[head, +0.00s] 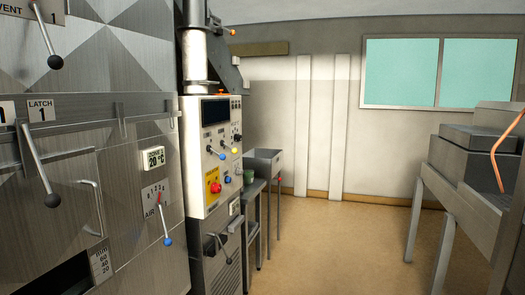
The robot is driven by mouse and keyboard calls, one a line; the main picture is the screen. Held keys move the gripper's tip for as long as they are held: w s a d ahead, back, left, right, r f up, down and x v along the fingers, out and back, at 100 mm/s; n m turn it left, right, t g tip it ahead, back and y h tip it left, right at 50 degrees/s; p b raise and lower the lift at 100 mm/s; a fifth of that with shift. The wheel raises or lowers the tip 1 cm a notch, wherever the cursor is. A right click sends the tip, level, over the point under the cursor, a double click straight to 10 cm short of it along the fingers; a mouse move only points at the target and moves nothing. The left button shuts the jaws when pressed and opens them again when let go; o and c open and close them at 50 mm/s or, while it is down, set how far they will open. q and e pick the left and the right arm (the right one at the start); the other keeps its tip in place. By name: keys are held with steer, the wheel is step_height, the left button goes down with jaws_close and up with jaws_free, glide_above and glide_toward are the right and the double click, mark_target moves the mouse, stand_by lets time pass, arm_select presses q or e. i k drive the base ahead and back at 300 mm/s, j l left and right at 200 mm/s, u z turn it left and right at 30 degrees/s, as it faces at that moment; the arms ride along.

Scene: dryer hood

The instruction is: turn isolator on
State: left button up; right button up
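A red rotary knob (217,188) sits on a yellow plate (212,176) low on the front of a pale control panel (196,130), left of the picture's middle. It looks like the isolator. The lettering on the plate is too small to read, so its position cannot be told. Neither of my grippers shows in the head view.
A large metal cabinet (110,150) with several ball-ended levers fills the left. Beyond the panel stand a side table holding a green cup (248,176) and a metal basin (264,160). Grey metal equipment (480,150) stands at right. The brown floor (320,240) between is clear.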

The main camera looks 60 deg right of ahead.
mark_target(215, 188)
steer(key=z, duration=1.45)
steer(key=i+l+u, duration=0.15)
steer(key=i+l, duration=0.35)
steer(key=i+l+u, duration=0.2)
steer(key=i+l, duration=0.4)
steer(key=i+l+u, duration=0.15)
steer(key=i+l, duration=0.3)
steer(key=l, duration=0.25)
